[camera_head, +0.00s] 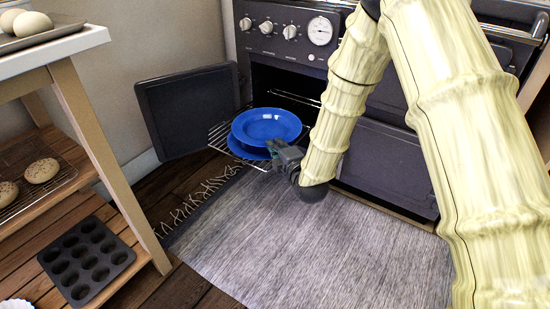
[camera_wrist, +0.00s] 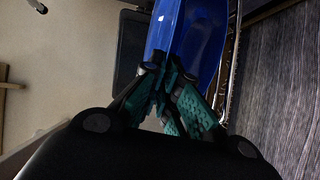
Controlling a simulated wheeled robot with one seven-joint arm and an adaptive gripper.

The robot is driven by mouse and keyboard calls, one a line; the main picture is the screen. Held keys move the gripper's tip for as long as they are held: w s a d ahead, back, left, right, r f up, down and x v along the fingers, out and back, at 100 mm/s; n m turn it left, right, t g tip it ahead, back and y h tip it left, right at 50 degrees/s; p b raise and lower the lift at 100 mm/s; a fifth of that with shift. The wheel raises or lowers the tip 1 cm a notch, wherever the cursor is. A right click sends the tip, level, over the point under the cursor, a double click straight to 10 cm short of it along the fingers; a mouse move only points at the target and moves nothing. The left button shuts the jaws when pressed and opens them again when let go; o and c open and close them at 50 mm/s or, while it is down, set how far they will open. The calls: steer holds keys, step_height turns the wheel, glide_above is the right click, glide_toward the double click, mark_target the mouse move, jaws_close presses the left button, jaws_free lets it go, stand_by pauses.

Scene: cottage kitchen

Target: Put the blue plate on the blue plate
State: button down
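Two blue plates show in the head view. The upper blue plate (camera_head: 266,125) is over the lower blue plate (camera_head: 240,150), offset toward the upper right, and hides most of it. The lower plate is on a wire rack at the open oven. I cannot tell whether the plates touch. My gripper (camera_head: 281,152) is at the near right rim of the upper plate. In the wrist view its teal fingers (camera_wrist: 170,80) close together at the rim of a blue plate (camera_wrist: 200,30). The fingers appear shut on the upper plate's rim.
The oven rack (camera_head: 221,136) sticks out beside the open dark oven door (camera_head: 187,108). A wooden shelf unit (camera_head: 107,150) stands at left, with a muffin tin (camera_head: 87,262) and bread. A grey rug (camera_head: 310,250) covers the floor in front.

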steer(key=shift+f+b, duration=1.2)
steer(key=shift+f, duration=0.45)
steer(key=shift+f, duration=0.5)
steer(key=c, duration=1.9)
jaws_free()
steer(key=shift+r, duration=0.1)
steer(key=p+v, duration=0.1)
steer(key=v, duration=0.3)
steer(key=p+v, duration=0.2)
steer(key=v, duration=0.2)
steer(key=p+v, duration=0.1)
steer(key=v, duration=0.3)
steer(key=shift+r, duration=0.35)
steer(key=shift+f, duration=0.1)
